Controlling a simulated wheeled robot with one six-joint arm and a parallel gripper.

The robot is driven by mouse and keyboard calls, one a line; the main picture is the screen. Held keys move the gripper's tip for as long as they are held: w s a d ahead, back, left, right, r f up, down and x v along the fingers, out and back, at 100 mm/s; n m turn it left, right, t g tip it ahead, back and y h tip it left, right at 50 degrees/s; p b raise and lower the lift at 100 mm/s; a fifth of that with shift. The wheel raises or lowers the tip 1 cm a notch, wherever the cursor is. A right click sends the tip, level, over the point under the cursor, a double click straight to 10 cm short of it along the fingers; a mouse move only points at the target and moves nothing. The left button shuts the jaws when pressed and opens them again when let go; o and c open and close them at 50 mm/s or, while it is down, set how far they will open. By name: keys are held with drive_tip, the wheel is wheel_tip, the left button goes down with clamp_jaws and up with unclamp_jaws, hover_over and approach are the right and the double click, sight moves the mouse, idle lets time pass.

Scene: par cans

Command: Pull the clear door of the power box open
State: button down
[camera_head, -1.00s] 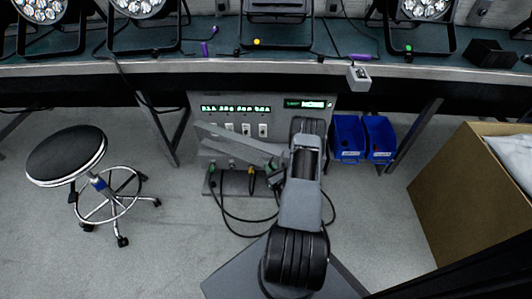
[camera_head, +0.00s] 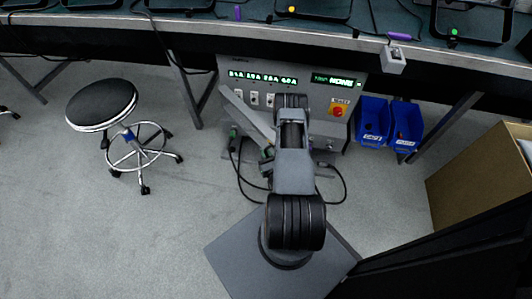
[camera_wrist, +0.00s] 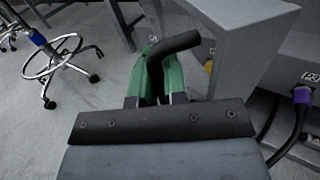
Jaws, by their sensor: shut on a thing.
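The power box (camera_head: 318,95) stands under the bench, its grey front carrying green displays, white switches and a red-and-yellow rotary switch (camera_head: 338,108). A grey slanted strip (camera_head: 248,112), seemingly the door's edge, sticks out from the box's left side towards me, so the door looks partly open. Its clear pane cannot be made out. My gripper (camera_wrist: 163,75), with green fingers, is shut on a black curved bar (camera_wrist: 180,43), seemingly the door handle. In the head view my own arm mostly hides the gripper and handle. A grey panel (camera_wrist: 232,45) rises right beside the fingers.
Black cables (camera_head: 245,185) loop on the floor before the box. Two blue bins (camera_head: 373,122) hang right of it. A black stool (camera_head: 102,104) stands to the left, a cardboard box (camera_head: 475,180) to the right. The bench (camera_head: 180,29) overhangs. Floor at left front is clear.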

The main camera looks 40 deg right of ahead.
drive_tip(key=shift+w, duration=0.1)
drive_tip(key=c, duration=1.2)
unclamp_jaws()
drive_tip(key=p+v, duration=1)
drive_tip(key=v, duration=0.3)
drive_tip(key=shift+s+p, duration=0.3)
drive_tip(key=shift+s, duration=0.1)
drive_tip(key=shift+a, duration=0.1)
